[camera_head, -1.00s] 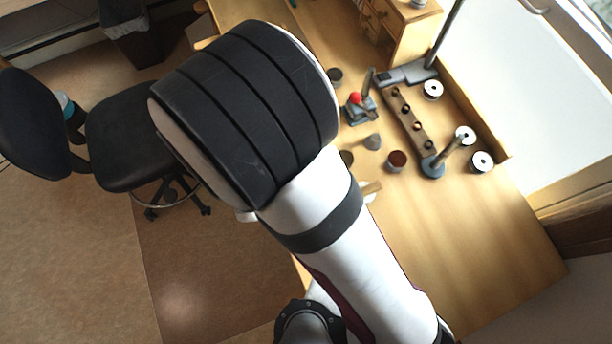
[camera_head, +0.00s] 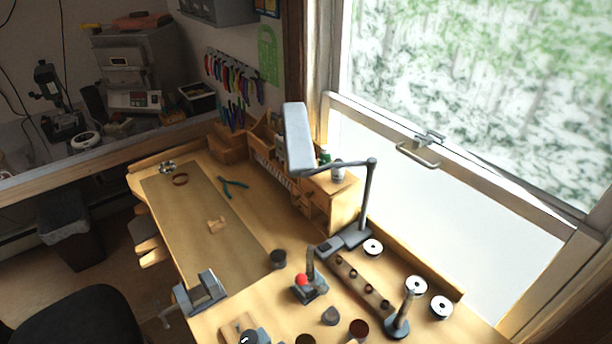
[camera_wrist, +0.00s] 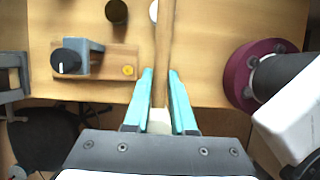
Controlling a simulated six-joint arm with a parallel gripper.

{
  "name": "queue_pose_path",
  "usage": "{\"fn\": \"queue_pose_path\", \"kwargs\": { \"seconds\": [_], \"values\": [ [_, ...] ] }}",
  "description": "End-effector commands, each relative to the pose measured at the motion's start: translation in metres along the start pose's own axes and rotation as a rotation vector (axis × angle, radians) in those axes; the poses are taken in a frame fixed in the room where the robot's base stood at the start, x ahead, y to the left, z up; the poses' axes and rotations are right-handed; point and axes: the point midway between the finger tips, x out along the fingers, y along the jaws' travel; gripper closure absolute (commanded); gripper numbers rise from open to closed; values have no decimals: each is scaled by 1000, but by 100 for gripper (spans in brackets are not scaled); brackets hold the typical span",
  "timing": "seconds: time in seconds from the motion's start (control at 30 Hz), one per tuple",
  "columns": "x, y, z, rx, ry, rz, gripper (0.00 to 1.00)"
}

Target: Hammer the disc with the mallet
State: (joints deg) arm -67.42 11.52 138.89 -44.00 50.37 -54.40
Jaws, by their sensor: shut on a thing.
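In the wrist view my gripper (camera_wrist: 160,87) has its teal fingers shut on a wooden handle (camera_wrist: 164,45), which I take for the mallet's. The handle runs up out of the top of the picture, so the mallet's head is out of sight. A small yellow disc (camera_wrist: 129,70) lies on the right end of a wooden board (camera_wrist: 110,60), left of the fingers. A grey block with a black knob (camera_wrist: 72,58) sits on the board's left part. In the head view the board (camera_head: 229,330) is at the bottom edge; my gripper is not seen there.
A dark cup (camera_wrist: 117,12) stands beyond the board. The head view shows a red-balled tool (camera_head: 303,281), a row-holed stand (camera_head: 360,283), white spools (camera_head: 416,286), a desk lamp (camera_head: 368,200) and a clamp (camera_head: 200,293) at the bench's left edge. The bench's far-left mat (camera_head: 190,215) is mostly clear.

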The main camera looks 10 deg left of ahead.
Motion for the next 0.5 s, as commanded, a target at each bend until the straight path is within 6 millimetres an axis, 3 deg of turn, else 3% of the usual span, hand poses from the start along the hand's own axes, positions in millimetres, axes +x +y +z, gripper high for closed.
{"fn": "queue_pose_path", "kwargs": {
  "seconds": [0.17, 0.5],
  "values": [
    [4, 15, 25, 300, -9, -106, 100],
    [13, 42, 107, 1270, -11, -517, 100]
  ]
}}
